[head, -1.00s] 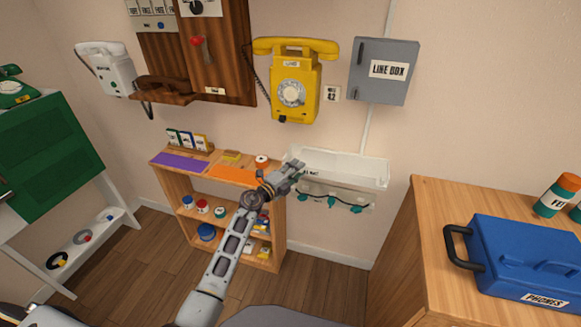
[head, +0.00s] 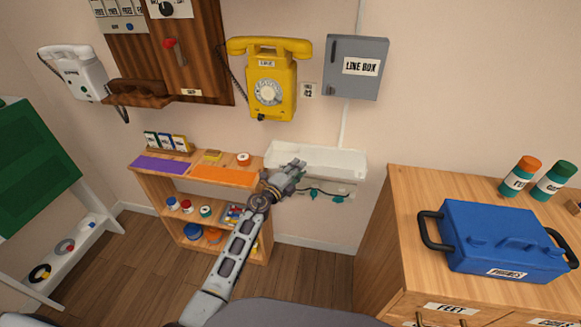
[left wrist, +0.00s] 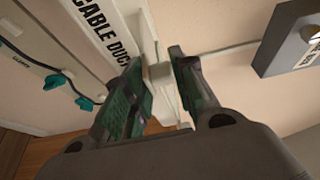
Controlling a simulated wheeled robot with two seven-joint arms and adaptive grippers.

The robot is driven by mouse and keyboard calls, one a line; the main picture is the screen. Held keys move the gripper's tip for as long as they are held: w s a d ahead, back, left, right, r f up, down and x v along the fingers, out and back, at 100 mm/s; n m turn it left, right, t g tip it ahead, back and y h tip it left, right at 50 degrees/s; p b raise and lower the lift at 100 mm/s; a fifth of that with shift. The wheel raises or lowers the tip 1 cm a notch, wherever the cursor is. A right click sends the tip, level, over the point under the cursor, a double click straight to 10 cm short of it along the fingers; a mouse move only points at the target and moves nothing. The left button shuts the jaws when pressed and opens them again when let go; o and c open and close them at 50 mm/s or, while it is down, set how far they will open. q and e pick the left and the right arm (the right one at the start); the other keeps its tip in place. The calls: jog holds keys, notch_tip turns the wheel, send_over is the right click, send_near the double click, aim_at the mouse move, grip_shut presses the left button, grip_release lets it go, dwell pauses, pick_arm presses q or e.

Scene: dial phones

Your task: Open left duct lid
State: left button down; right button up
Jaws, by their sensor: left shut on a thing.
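The white cable duct (head: 345,160) is fixed low on the wall below the yellow phone. My left gripper (head: 297,168) is at its front, left of the middle, and partly covers it. In the left wrist view a white panel lettered CABLE DUCT (left wrist: 103,32) runs along the left of the fingers. There my left gripper (left wrist: 157,66) is shut on a small pale tab (left wrist: 160,75) beside that panel, which I take to be part of the duct lid. The lid's far edge and its angle are hard to tell. My right gripper is not in view.
Teal clips on a dark cable (head: 313,196) hang under the duct. A wooden shelf (head: 150,190) stands left of it, and a wooden cabinet (head: 400,200) with a blue case (head: 505,240) stands right. A grey line box (head: 356,85) hangs above.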

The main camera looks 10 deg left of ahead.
pick_arm(q)
jog(key=d, duration=0.2)
jog(key=d+r+p, duration=0.1)
jog(key=d, duration=0.1)
jog(key=shift+d+f, duration=0.1)
jog(key=shift+d, duration=0.8)
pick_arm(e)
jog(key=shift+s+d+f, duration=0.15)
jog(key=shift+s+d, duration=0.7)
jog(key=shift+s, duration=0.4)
pick_arm(q)
jog(key=c, duration=1.3)
grip_release()
jog(key=shift+o, duration=0.3)
jog(key=shift+f, duration=0.1)
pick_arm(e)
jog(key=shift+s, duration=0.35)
pick_arm(q)
jog(key=shift+f, duration=0.1)
